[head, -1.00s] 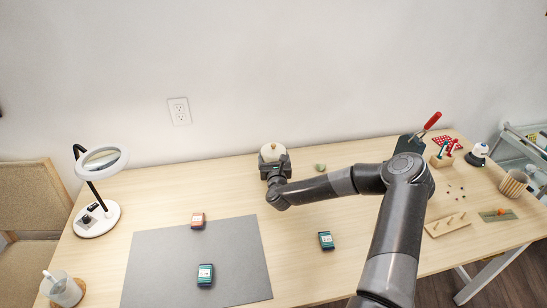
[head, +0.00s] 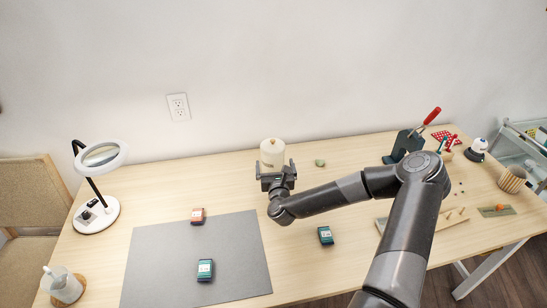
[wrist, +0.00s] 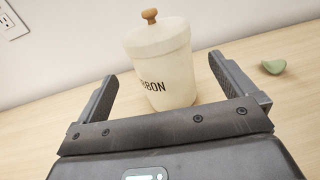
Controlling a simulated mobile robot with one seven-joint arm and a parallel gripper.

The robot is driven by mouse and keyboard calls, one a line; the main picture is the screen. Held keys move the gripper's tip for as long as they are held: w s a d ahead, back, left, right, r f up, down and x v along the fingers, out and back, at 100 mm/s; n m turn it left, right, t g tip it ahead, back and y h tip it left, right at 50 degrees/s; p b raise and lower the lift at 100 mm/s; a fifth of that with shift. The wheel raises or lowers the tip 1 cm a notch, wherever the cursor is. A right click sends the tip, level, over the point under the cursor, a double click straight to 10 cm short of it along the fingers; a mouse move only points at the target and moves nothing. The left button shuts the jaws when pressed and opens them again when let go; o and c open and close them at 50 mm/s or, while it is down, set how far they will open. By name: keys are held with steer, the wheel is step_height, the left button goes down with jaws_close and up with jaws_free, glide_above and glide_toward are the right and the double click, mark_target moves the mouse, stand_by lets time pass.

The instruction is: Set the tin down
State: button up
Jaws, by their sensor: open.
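The tin is a cream canister (head: 272,153) with a wooden knob on its lid, standing upright on the table near the back wall. In the wrist view the tin (wrist: 166,70) shows dark lettering ending in "BBON". My gripper (head: 275,168) is open just in front of the tin, on my side of it. In the wrist view my gripper's fingers (wrist: 162,75) are spread wide, with the tin beyond and between them, apparently touching neither.
A small green object (head: 320,163) lies right of the tin. A magnifier lamp (head: 97,217) stands left.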

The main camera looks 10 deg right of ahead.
steer(key=s, duration=0.3)
steer(key=shift+s+a, duration=0.2)
steer(key=shift+s, duration=0.1)
steer(key=shift+s+a, duration=0.15)
steer(key=s+a+n+g+y, duration=0.2)
steer(key=a+n+g+y, duration=0.35)
steer(key=n, duration=0.85)
steer(key=s+d+r+n+g+h, duration=0.3)
steer(key=s+r+n+g+h, duration=0.15)
steer(key=s+r+n, duration=1.4)
steer(key=s+r+n+g, duration=0.1)
steer(key=s+r, duration=0.3)
steer(key=s, duration=0.4)
steer(key=s+d+r+n+g, duration=0.1)
steer(key=s+r+n, duration=0.2)
steer(key=s, duration=0.6)
steer(key=shift+r+n+y, duration=0.35)
steer(key=shift+y, duration=0.05)
